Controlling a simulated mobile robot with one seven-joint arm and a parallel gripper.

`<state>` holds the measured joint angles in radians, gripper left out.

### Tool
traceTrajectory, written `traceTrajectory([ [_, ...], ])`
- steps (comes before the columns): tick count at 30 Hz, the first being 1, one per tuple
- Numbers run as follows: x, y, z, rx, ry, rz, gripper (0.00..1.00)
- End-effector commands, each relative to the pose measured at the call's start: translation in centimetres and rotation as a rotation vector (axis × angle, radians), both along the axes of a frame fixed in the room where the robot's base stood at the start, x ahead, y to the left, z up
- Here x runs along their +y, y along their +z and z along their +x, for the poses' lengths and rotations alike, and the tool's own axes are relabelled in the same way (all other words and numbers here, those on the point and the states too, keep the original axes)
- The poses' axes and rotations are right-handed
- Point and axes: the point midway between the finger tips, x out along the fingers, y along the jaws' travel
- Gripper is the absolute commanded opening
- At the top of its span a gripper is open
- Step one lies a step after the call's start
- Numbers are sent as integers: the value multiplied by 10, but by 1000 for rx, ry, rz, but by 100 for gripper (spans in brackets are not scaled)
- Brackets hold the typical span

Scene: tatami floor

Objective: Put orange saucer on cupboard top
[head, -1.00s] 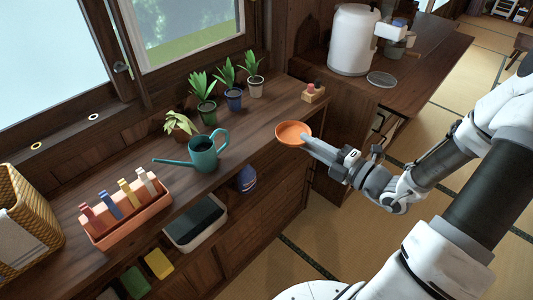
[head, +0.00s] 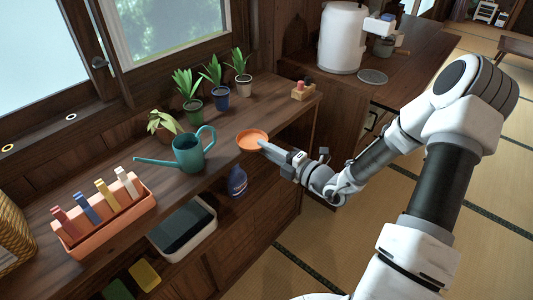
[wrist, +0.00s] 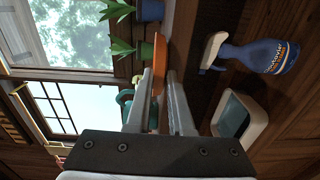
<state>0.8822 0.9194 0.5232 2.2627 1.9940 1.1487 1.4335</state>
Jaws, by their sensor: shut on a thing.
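The orange saucer (head: 252,139) is a shallow round dish at the front edge of the wooden cupboard top (head: 225,125). In the head view I cannot tell whether it touches the surface. My gripper (head: 268,147) reaches it from the right and is shut on its near rim. In the wrist view the saucer (wrist: 160,68) appears edge-on between the fingers of my gripper (wrist: 163,75), and part of it is hidden by them.
A teal watering can (head: 193,152) stands left of the saucer. Several potted plants (head: 193,104) line the back. A wooden stand (head: 303,91) is at the far right end. A blue bottle (head: 237,181) and a bin (head: 183,230) are on the shelf below.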

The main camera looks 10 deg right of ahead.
Motion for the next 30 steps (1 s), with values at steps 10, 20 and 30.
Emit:
traceTrajectory([
  [10,0,-3,0,-1,1,1,0],
  [20,0,-3,0,-1,1,0,50],
  [30,-9,1,-10,2,-2,-1,50],
])
